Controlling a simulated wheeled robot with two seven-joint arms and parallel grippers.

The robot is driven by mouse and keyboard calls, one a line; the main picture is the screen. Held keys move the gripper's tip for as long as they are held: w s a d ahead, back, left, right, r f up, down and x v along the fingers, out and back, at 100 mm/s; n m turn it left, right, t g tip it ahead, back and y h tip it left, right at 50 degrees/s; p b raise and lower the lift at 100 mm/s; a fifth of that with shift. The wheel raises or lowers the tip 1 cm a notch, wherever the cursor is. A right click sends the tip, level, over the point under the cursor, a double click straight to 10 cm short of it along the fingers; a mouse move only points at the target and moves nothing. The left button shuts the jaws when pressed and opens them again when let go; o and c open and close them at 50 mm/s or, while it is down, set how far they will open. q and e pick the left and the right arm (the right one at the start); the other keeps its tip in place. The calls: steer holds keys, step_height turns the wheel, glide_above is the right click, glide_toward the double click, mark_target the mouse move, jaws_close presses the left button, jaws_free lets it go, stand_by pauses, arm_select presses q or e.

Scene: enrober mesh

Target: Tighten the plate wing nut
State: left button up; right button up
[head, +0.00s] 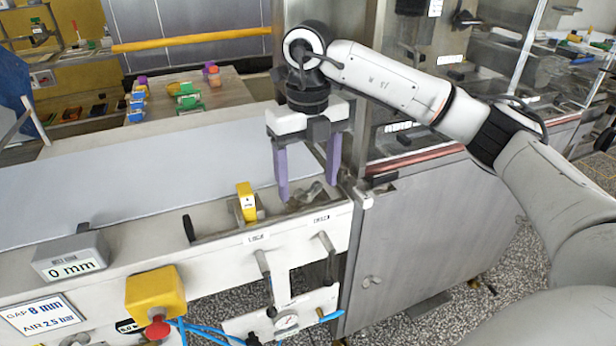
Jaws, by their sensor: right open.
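My right gripper (308,190) is open, with its two purple fingers pointing down over the right end of the white machine rail. A small grey metal part, which looks like the plate wing nut (306,195), sits low on the rail. In the picture it lies between the fingertips; I cannot tell whether either finger touches it. Its shape is partly unclear at this size. My left gripper is not in view.
A steel cabinet (430,235) is close on the right. A grey box reading 0 mm (72,258) and a yellow box with a red button (155,295) are at the front left.

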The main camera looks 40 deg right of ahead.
mark_target(308, 186)
step_height(308, 186, up, 10)
steer(key=p, duration=0.1)
steer(key=shift+r, duration=0.15)
